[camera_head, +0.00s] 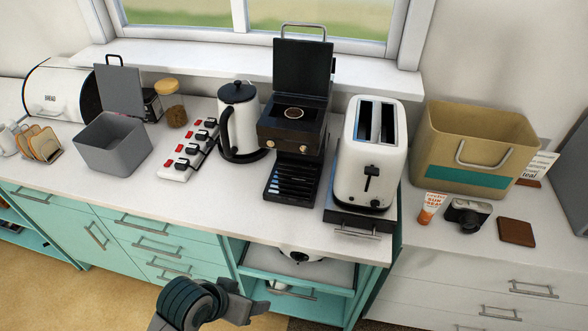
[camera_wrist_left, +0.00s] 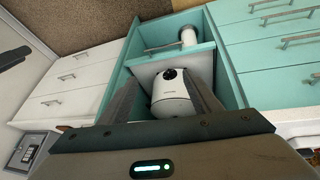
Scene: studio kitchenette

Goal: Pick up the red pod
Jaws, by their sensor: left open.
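I cannot make out a red pod in either view. My left gripper (camera_head: 238,301) is at the bottom of the head view, in front of the teal cabinets and below the counter. In the left wrist view its two fingers (camera_wrist_left: 164,88) are apart, with nothing held between them. Beyond them is a white rounded appliance (camera_wrist_left: 172,93) in an open teal compartment. My right gripper is not in view.
On the counter are a grey bin (camera_head: 112,146), a jar (camera_head: 172,103), a power strip with red switches (camera_head: 188,150), a kettle (camera_head: 239,120) and a toaster (camera_head: 367,150). A tan basket (camera_head: 470,140), orange tube (camera_head: 430,207), camera (camera_head: 467,214) and brown wallet (camera_head: 516,232) are at right.

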